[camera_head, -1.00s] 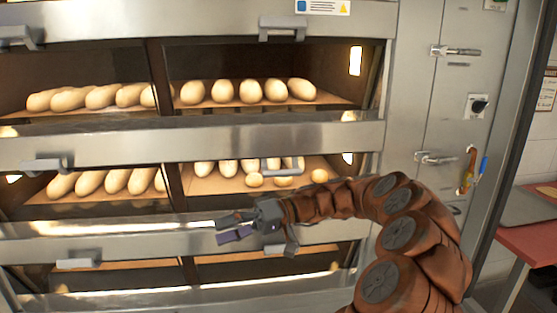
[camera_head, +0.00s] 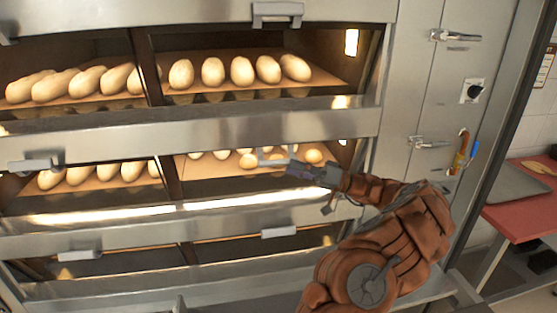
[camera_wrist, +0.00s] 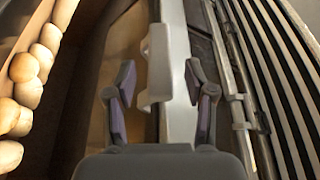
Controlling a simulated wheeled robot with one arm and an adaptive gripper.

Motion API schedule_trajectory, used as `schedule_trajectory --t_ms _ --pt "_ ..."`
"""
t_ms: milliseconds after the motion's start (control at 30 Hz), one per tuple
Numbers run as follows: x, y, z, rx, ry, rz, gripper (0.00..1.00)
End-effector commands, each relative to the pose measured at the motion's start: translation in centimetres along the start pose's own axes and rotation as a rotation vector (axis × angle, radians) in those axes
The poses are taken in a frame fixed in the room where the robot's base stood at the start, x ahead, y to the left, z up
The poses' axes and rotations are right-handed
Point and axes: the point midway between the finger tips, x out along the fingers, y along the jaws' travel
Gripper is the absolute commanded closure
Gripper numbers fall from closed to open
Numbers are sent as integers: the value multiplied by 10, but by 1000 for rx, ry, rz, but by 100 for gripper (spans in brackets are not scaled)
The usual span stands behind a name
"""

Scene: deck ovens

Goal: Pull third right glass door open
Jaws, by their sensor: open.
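The oven's right-hand glass doors are stacked in rows. A grey bar handle (camera_head: 275,155) sits on the right door whose lit deck holds small round rolls and longer loaves. My gripper (camera_head: 296,165) is at this handle, reaching in from the right. In the wrist view my gripper (camera_wrist: 160,82) is open, with one finger on each side of the handle (camera_wrist: 155,65). The handle lies between or just beyond the fingertips; contact cannot be told. The door looks closed, though the arm hides part of its lower right.
Another right handle (camera_head: 277,12) is above and one (camera_head: 278,232) below. Left doors have their own handles (camera_head: 37,160). A steel cabinet (camera_head: 430,90) with latches stands right of the decks. A red-topped table (camera_head: 525,205) is at the far right.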

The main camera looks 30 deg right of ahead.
Motion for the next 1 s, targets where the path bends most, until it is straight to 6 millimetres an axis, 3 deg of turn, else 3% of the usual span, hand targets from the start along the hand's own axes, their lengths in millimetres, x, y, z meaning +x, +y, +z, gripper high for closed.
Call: schedule_trajectory --t_ms 100,300,700,1000 --pt "20 -2 -3 1 -2 0 46" --pt "42 -2 -1 3 -2 -2 46" --pt "50 1 0 0 -2 1 46" --pt "50 1 0 1 -3 1 75"
